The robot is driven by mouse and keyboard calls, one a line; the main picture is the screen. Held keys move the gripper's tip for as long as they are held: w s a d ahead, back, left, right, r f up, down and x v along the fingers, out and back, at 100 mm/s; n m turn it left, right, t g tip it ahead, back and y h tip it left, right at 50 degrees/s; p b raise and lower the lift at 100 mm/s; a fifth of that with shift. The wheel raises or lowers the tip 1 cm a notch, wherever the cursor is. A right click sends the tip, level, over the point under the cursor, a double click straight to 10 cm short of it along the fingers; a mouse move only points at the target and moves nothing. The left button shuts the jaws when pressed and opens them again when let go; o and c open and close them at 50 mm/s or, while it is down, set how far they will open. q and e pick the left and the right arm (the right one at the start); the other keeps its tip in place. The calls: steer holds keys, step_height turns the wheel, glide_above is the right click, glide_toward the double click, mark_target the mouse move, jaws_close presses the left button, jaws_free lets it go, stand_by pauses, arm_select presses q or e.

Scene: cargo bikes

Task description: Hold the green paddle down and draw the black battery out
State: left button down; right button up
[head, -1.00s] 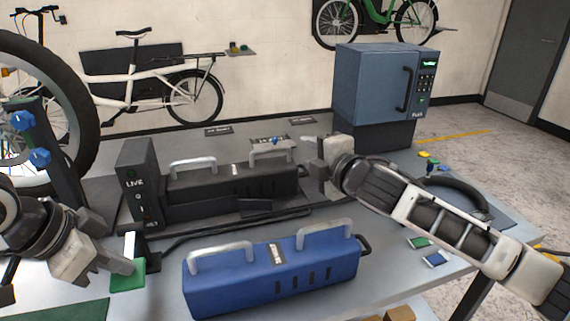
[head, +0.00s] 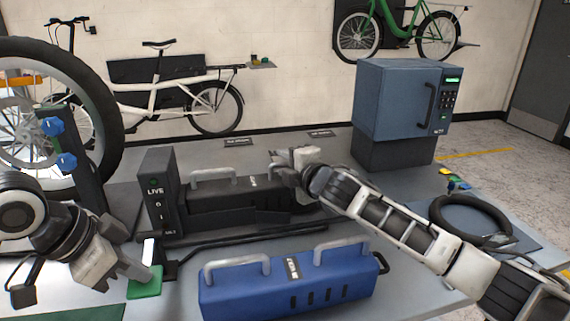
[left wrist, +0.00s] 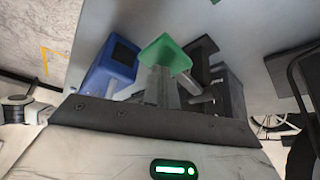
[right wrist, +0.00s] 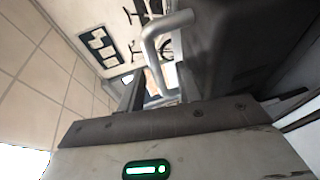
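The black battery (head: 232,207) lies in its dark dock, whose upright end block (head: 160,190) reads LIVE. In the right wrist view, the grey handle (right wrist: 152,45) runs down between the open fingers (right wrist: 160,90). The green paddle (head: 146,284) is at the front left of the dock. My left gripper (head: 138,268) appears shut, with its fingertips at the paddle. The paddle also shows in the left wrist view (left wrist: 166,52); contact pressure cannot be told.
A blue battery (head: 290,285) with two handles lies in front of the dock. A blue-grey cabinet (head: 400,100) stands at the back right. A black ring (head: 470,215) lies at the right. A bike wheel (head: 50,130) and blue knobs (head: 65,162) stand at the left.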

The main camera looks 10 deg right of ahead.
steer(key=shift+w+a, duration=0.15)
steer(key=shift+w, duration=0.25)
steer(key=shift+c, duration=0.3)
jaws_close()
stand_by(0.8)
steer(key=shift+d, duration=0.2)
steer(key=d, duration=1.7)
steer(key=shift+r, duration=0.2)
stand_by(1.7)
arm_select(q)
step_height(320, 180, up, 7)
arm_select(e)
steer(key=shift+w, duration=0.1)
stand_by(0.9)
